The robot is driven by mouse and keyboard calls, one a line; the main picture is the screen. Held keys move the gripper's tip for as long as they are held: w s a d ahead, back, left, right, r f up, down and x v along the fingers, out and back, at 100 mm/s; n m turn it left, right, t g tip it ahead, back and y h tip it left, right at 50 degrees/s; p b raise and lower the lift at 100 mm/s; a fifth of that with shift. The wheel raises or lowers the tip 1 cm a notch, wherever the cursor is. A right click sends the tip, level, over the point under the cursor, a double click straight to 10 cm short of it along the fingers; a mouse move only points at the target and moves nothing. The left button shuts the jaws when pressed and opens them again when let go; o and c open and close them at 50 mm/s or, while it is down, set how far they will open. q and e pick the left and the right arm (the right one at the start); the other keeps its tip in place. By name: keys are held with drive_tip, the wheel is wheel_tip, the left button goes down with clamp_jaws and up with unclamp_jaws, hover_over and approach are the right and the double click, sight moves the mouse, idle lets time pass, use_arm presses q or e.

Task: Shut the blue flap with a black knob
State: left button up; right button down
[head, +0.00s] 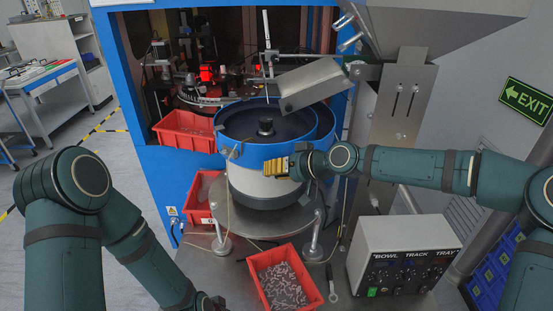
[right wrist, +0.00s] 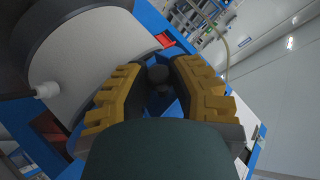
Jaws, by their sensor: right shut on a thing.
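The black knob (right wrist: 158,76) shows in the right wrist view between the yellow fingers of my right gripper (right wrist: 160,88). Blue surface of what looks like the flap (right wrist: 174,108) shows behind and below the knob. In the head view my right gripper (head: 278,168) is at the front of the round feeder bowl, and the flap and knob cannot be made out there. The right gripper is shut on the knob. How far the flap stands open cannot be told. My left gripper (head: 208,302) is low at the bottom edge, mostly hidden; its fingers are unclear.
The blue-rimmed bowl (head: 233,147) stands on a round metal plate. A metal chute (head: 312,84) hangs above it. Red bins (head: 186,131) stand at the left, and one with small parts (head: 259,256) is in front. A control box (head: 400,238) stands at the right.

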drive_tip(key=r+g+p, duration=0.1)
drive_tip(key=p, duration=0.1)
drive_tip(key=w+m+g+p, duration=0.1)
drive_tip(key=p, duration=0.1)
drive_tip(key=shift+a+r+g+h, duration=0.15)
drive_tip(key=shift+r+g+h, duration=0.15)
drive_tip(key=shift+r+h, duration=0.1)
use_arm(q)
wheel_tip(320, 180, up, 7)
drive_tip(key=p, duration=0.1)
drive_tip(key=shift+r+p, duration=0.15)
drive_tip(key=shift+p, duration=0.15)
use_arm(e)
drive_tip(key=shift+w+r+m+g+h, duration=0.15)
drive_tip(key=shift+w+m+g+h, duration=0.25)
drive_tip(key=shift+m+g, duration=0.65)
use_arm(q)
drive_tip(key=shift+s+a, duration=0.1)
use_arm(e)
drive_tip(key=shift+w, duration=0.1)
drive_tip(key=c, duration=0.8)
unclamp_jaws()
drive_tip(key=v, duration=1.2)
drive_tip(key=shift+w, duration=0.2)
